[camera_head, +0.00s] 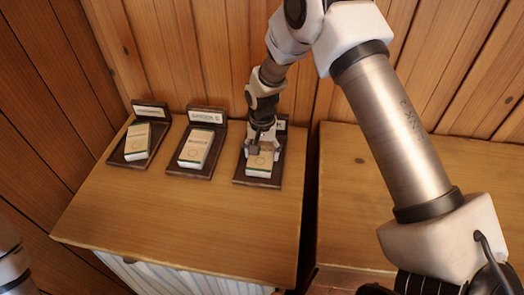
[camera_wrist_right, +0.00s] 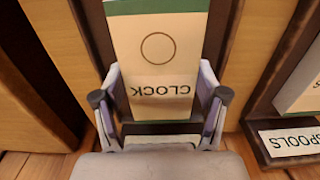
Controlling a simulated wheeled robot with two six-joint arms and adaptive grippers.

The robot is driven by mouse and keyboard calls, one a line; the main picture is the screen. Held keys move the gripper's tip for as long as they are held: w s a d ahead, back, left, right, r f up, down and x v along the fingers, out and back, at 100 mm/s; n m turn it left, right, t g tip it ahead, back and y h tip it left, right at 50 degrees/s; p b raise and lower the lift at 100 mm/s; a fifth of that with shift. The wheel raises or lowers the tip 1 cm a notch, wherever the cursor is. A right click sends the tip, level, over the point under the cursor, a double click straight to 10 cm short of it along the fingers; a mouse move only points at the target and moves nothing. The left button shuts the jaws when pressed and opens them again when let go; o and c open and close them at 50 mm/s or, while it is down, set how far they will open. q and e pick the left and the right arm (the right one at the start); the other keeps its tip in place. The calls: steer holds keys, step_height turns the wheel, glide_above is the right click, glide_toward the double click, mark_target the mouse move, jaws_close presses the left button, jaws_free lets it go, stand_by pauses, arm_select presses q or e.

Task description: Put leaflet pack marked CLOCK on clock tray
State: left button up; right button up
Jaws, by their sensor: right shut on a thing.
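The leaflet pack marked CLOCK (camera_wrist_right: 160,60) is cream with green edges and a circle. In the wrist view it stands between the fingers of my right gripper (camera_wrist_right: 160,108), which is shut on it. In the head view the right gripper (camera_head: 261,148) holds this pack (camera_head: 261,164) at the rightmost dark tray (camera_head: 257,184). The pack lies over the tray floor; I cannot tell whether it touches. That tray's label is mostly hidden behind the gripper, so I cannot read it. My left gripper is not in view; only a piece of the left arm shows at the lower left.
The middle tray (camera_head: 190,173) and the left tray (camera_head: 118,159) each hold a similar pack. In the wrist view a neighbouring label reads SPOOLS (camera_wrist_right: 291,141). The front of the wooden cabinet top (camera_head: 180,225) is clear. A gap separates it from the right-hand cabinet (camera_head: 350,185).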

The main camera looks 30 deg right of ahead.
mark_target(262, 152)
steer(key=o, duration=1.2)
steer(key=shift+f, duration=0.1)
steer(key=shift+o, duration=0.2)
step_height(262, 152, up, 12)
steer(key=shift+r+b, duration=0.2)
steer(key=shift+b, duration=0.2)
